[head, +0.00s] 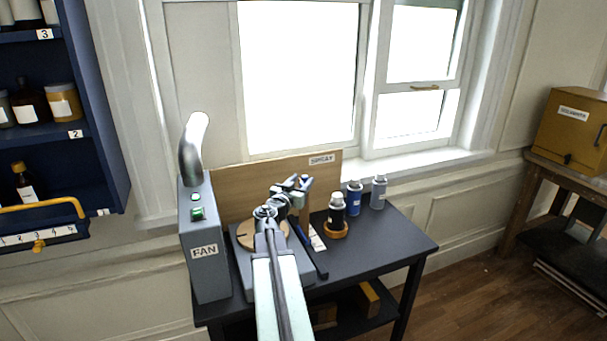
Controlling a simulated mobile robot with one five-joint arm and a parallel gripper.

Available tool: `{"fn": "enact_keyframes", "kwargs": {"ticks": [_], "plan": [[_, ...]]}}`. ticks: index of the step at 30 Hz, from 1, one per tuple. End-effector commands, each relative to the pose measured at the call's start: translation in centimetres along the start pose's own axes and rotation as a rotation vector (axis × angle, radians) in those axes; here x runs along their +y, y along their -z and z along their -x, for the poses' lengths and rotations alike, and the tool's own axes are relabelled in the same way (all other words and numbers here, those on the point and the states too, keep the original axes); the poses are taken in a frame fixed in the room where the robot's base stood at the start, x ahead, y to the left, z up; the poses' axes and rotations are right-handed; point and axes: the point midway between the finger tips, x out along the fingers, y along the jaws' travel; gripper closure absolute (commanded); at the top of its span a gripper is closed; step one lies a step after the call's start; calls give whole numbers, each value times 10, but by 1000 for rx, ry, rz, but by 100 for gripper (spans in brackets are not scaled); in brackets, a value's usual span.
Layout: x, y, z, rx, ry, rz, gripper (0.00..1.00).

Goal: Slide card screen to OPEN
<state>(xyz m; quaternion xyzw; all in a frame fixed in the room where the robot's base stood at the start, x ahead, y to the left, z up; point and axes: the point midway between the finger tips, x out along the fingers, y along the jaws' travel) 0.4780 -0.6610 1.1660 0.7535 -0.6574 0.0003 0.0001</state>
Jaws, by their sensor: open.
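A tan upright board (228,190) labelled SPRAY stands along the back of the dark table. A small brown upright piece (304,215) shows just below my gripper, mostly hidden by it; I cannot tell whether this or the board is the card screen. A dark bar (308,252) runs towards the front beside a white label (318,240) too small to read. No OPEN marking is legible. My gripper (298,181) is open, with nothing seen between its fingers, in front of the board. I cannot tell whether it touches the brown piece.
A grey FAN box (205,262) with a metal duct stands at the table's left. A dark bottle (337,208) on an orange ring, a blue bottle (354,198) and a grey bottle (378,192) stand to the right. The table's (395,240) right front is clear.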

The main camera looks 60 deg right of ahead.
Motion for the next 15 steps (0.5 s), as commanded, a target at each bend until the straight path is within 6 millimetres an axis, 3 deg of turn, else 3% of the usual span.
{"fn": "enact_keyframes", "kwargs": {"ticks": [9,15], "plan": [[-7,0,-56,0,6,0,56],[-7,0,-65,-1,9,0,56]]}}
